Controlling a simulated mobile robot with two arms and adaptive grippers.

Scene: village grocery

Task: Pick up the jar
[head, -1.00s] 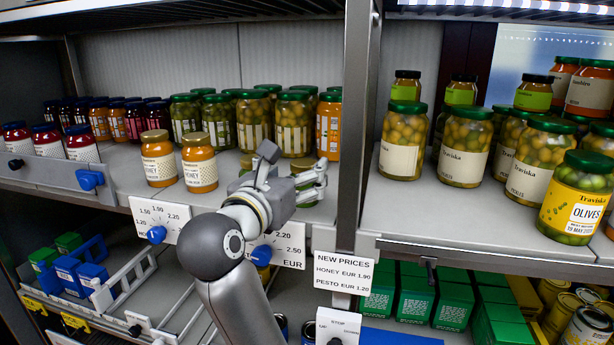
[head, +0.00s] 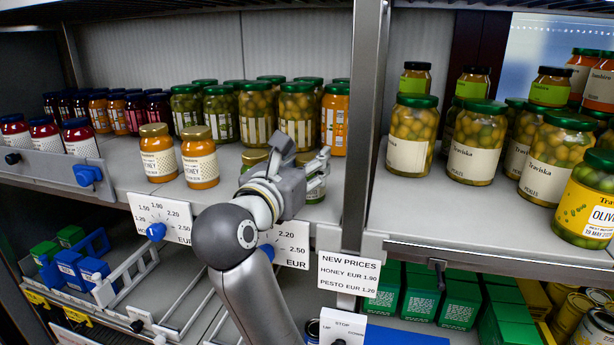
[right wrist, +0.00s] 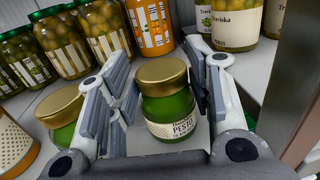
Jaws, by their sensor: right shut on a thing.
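A small green pesto jar (right wrist: 168,105) with a gold lid and a pale label stands between the fingers of my right gripper (right wrist: 160,75) in the right wrist view. The fingers are shut on it, one on each side. In the head view my right gripper (head: 303,156) reaches over the front edge of the middle shelf, and the jar (head: 316,188) is partly hidden behind it. A second gold-lidded green jar (right wrist: 62,112) stands just left of the gripper in the right wrist view. My left gripper is not in view.
Two honey jars (head: 200,160) stand left of the gripper. Tall green-lidded jars (head: 256,112) stand behind.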

